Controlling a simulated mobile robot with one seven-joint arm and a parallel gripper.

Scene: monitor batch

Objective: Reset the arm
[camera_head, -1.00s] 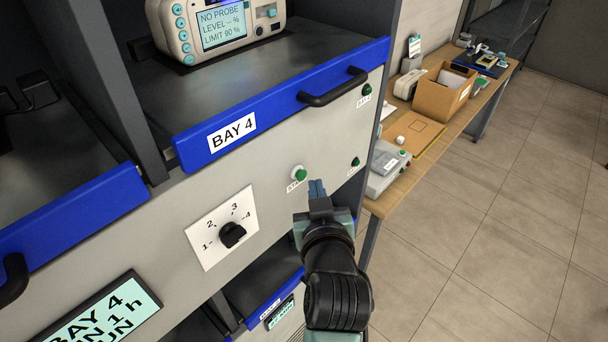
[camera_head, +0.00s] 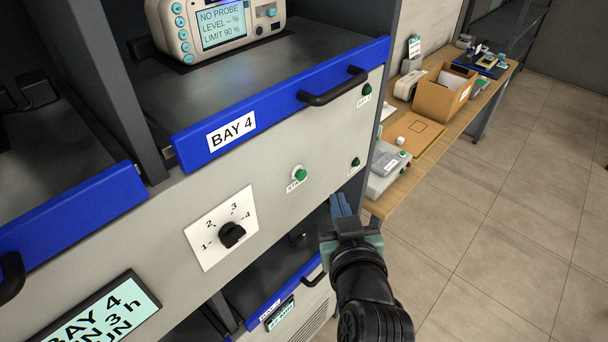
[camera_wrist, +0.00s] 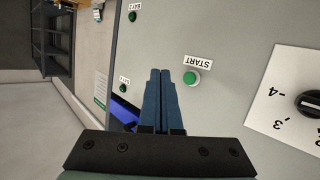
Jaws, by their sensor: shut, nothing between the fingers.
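My gripper (camera_head: 342,206) is in front of the rack's grey panel, to the right of and below the green START button (camera_head: 299,174). Its blue fingers are together with nothing between them. In the wrist view the fingers (camera_wrist: 160,74) point at the panel, with the START button (camera_wrist: 190,78) just to their right in that picture. The fingertips look apart from the button. The dark arm runs down to the bottom edge of the head view.
A selector knob (camera_head: 232,235) and a BAY 4 display (camera_head: 105,318) are on the panel. Above is the blue BAY 4 shelf front (camera_head: 280,105) with a black handle (camera_head: 333,87) and a monitor (camera_head: 215,28). A wooden bench (camera_head: 445,140) stands right; floor beyond is clear.

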